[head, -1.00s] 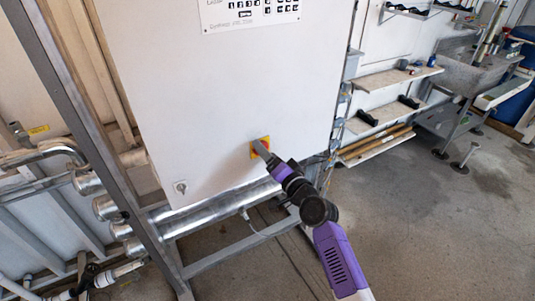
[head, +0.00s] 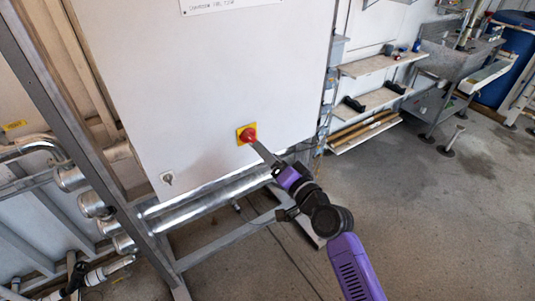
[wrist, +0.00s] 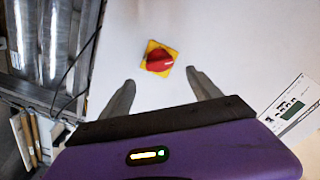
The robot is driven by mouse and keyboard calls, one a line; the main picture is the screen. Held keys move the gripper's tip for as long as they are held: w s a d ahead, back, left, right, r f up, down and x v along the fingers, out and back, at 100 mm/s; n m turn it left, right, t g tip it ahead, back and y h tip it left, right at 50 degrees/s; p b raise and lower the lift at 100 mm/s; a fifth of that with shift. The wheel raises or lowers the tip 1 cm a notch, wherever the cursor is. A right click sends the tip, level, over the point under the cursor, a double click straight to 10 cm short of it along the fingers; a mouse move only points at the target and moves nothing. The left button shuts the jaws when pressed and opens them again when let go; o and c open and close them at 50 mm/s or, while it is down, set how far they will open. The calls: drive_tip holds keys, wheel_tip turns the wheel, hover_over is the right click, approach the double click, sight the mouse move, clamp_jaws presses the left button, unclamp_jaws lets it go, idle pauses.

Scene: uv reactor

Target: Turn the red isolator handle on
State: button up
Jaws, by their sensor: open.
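The red isolator handle (head: 248,135) sits on a yellow square plate (head: 240,129) low on the white cabinet door. It also shows in the wrist view (wrist: 159,61), just beyond and between my fingertips, on its yellow plate (wrist: 152,46). My gripper (head: 262,150) is in front of the handle, slightly to its lower right in the head view. In the wrist view my gripper (wrist: 160,78) has its two grey fingers spread wide, with nothing between them. The fingers appear apart from the handle.
The white cabinet (head: 190,80) fills the middle. A keyed lock (head: 167,179) is at its lower left. Silver pipes (head: 215,195) and a grey frame (head: 75,120) run below and left. Shelves (head: 380,63) and a sink (head: 450,60) stand at the right. Open floor (head: 430,220) lies at lower right.

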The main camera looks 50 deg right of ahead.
sight(254, 140)
drive_tip(key=p+x, duration=0.1)
drive_tip(key=x, duration=0.4)
drive_tip(key=shift+w, duration=0.35)
drive_tip(key=shift+w+d+p, duration=0.2)
drive_tip(key=shift+w+p, duration=0.1)
drive_tip(key=shift+w, duration=0.4)
